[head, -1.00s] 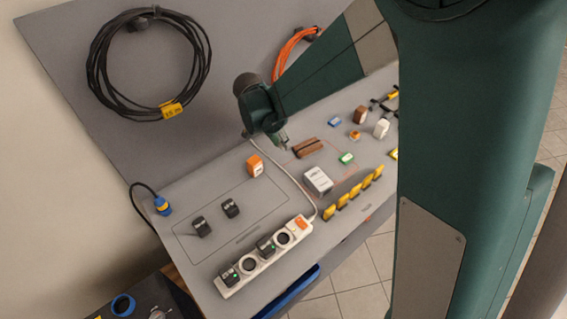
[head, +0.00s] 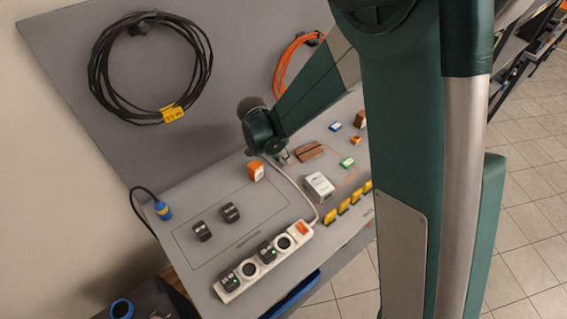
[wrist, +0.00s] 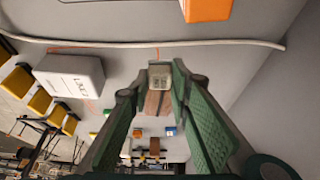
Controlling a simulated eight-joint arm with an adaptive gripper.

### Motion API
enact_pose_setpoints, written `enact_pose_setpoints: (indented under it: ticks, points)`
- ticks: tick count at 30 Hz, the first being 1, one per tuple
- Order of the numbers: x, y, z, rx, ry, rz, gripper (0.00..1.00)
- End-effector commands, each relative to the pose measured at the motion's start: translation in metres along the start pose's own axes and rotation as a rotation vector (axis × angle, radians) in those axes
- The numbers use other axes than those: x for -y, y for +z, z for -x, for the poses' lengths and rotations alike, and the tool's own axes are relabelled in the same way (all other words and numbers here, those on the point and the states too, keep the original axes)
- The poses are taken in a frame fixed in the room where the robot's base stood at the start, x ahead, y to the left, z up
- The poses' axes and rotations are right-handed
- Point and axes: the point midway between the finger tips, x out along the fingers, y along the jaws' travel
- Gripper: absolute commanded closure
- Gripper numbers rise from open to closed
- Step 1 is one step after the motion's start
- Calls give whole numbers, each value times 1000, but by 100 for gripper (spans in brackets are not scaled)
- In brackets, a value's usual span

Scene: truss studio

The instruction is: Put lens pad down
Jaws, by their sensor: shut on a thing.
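My gripper (wrist: 158,78) is shut on a small pale grey piece (wrist: 162,75), taken to be the lens pad, between its fingertips in the wrist view. In the head view my gripper (head: 283,157) is between the orange box (head: 255,170) and a brown block (head: 310,151). The held piece is too small to make out there. The brown block also shows in the wrist view (wrist: 157,103), beyond the held piece. I cannot tell how high the piece is above the table.
A white labelled box (head: 319,186) stands to the right of my gripper, with several yellow pieces (head: 343,207) beyond. A white cable (head: 303,196) runs to the power strip (head: 262,258). Two black plugs (head: 231,212) stand on the outlined panel, where much of the table is bare.

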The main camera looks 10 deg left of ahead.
Motion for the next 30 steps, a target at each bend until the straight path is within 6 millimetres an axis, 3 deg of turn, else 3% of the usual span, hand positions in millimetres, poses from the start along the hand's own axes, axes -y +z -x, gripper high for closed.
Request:
enact_pose_setpoints:
  ticks: [12, 29, 30]
  points:
    - [0, 13, -31, 0, 0, 0, 88]
    - [-1, 16, -38, 0, 0, 0, 88]
    - [0, 15, -37, 0, 0, 0, 74]
